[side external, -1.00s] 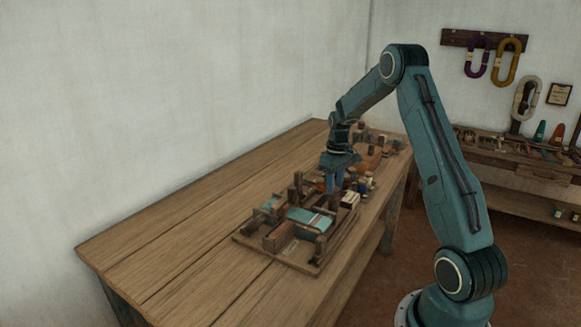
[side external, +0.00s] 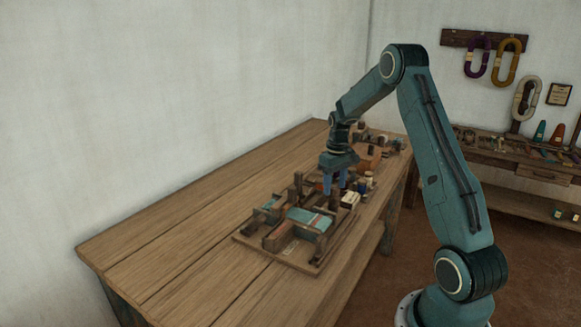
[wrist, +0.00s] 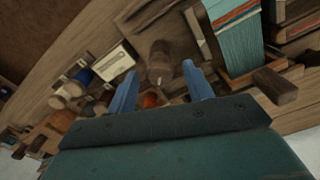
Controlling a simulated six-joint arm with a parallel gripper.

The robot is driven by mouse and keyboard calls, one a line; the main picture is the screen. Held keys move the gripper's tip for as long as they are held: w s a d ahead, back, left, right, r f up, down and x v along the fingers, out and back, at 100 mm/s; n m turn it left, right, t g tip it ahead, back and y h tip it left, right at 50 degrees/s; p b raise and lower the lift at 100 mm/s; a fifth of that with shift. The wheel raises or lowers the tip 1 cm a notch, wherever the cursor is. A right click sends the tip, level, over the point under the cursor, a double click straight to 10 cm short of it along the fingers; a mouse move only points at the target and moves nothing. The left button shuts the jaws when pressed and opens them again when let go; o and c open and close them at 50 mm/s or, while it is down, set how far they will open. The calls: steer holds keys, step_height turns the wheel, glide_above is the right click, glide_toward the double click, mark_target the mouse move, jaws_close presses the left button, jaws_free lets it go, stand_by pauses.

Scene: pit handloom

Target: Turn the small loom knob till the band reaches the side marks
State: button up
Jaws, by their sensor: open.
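The small wooden loom (side external: 290,258) lies on the table with a teal band (side external: 306,216) on it. The band also shows in the wrist view (wrist: 245,45), with orange and pale stripes across it near its upper end. A dark brown rounded wooden piece (wrist: 160,55), which seems to be the knob, lies just beyond my fingertips in the wrist view. My gripper (wrist: 160,82) is open, its two blue fingers apart with nothing held between them. In the side view it points down over the loom's right end (side external: 334,188). The side marks cannot be made out.
Small spools (side external: 368,180) and a pale block (side external: 350,198) stand close to the right of my gripper. An orange-brown item (side external: 368,158) lies behind it. The table's left part (side external: 175,240) is bare.

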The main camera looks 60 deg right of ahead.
mark_target(335, 187)
steer(key=shift+r, duration=0.1)
step_height(335, 187, up, 14)
stand_by(0.7)
steer(key=shift+f, duration=0.2)
